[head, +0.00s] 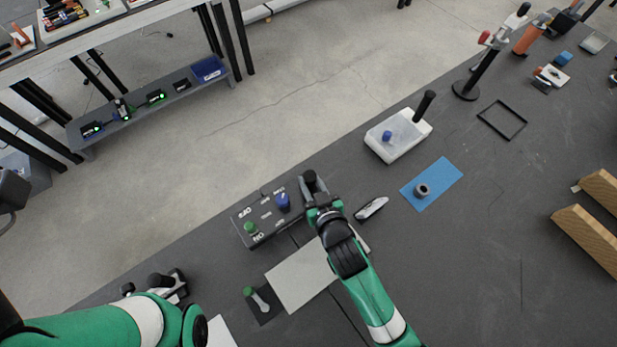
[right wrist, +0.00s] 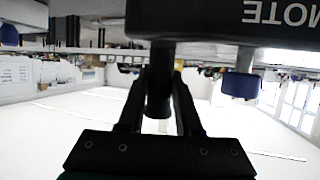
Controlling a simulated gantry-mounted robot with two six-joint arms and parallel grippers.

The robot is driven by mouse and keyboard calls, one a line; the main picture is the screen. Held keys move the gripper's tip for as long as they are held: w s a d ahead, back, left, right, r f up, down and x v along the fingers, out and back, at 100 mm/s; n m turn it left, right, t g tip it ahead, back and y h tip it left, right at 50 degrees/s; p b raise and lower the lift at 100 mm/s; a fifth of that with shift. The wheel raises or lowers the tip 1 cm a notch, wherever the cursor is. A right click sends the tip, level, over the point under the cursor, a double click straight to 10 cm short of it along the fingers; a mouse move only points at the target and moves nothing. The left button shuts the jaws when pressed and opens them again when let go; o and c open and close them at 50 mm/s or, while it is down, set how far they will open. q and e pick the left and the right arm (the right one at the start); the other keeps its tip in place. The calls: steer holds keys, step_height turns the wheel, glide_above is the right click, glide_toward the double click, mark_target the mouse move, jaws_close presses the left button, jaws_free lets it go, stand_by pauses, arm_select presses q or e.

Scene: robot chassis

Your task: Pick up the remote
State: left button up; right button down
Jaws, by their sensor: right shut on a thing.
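The remote (head: 262,222) is a dark box with white lettering, a green knob, a blue knob and a black knob, at the middle of the head view. In the right wrist view the remote (right wrist: 215,22) shows upside down at the top, with part of its lettering and a blue knob. My right gripper (head: 312,190) is at its right end, shut on the remote's black knob (right wrist: 160,85). I cannot tell whether the box touches the bench. My left gripper (head: 160,286) is at the lower left, apart from the remote; its jaw opening is unclear.
A white sheet (head: 298,276) and a small dark piece with a green-topped stick (head: 262,301) lie nearby. A pocketknife-like tool (head: 371,209), a blue mat (head: 441,178) and a white box with a black handle (head: 397,138) are to the right. The grey bench (head: 470,260) has free room at right.

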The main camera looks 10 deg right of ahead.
mark_target(309, 181)
steer(key=s+r, duration=0.1)
steer(key=r+p, duration=0.1)
steer(key=s+r, duration=0.1)
steer(key=r, duration=0.1)
steer(key=shift+s+a, duration=0.25)
steer(key=shift+s, duration=0.05)
arm_select(q)
step_height(309, 181, up, 5)
steer(key=shift+s+f+p, duration=0.1)
steer(key=shift+f+p, duration=0.05)
steer(key=shift+p, duration=1.05)
arm_select(e)
steer(key=a+v, duration=0.2)
steer(key=v, duration=0.8)
steer(key=shift+a, duration=0.2)
steer(key=shift+w+d+f, duration=0.1)
steer(key=shift+w+d, duration=0.15)
steer(key=shift+w, duration=1.2)
steer(key=shift+w+d, duration=0.25)
steer(key=shift+w, duration=1.15)
steer(key=shift+w+d, duration=0.2)
steer(key=shift+w, duration=1.25)
arm_select(q)
steer(key=shift+f+b, duration=0.65)
steer(key=shift+f, duration=0.05)
arm_select(e)
steer(key=shift+w+d, duration=0.2)
steer(key=shift+w, duration=1.1)
steer(key=shift+w+d, duration=0.2)
steer(key=shift+w, duration=1.15)
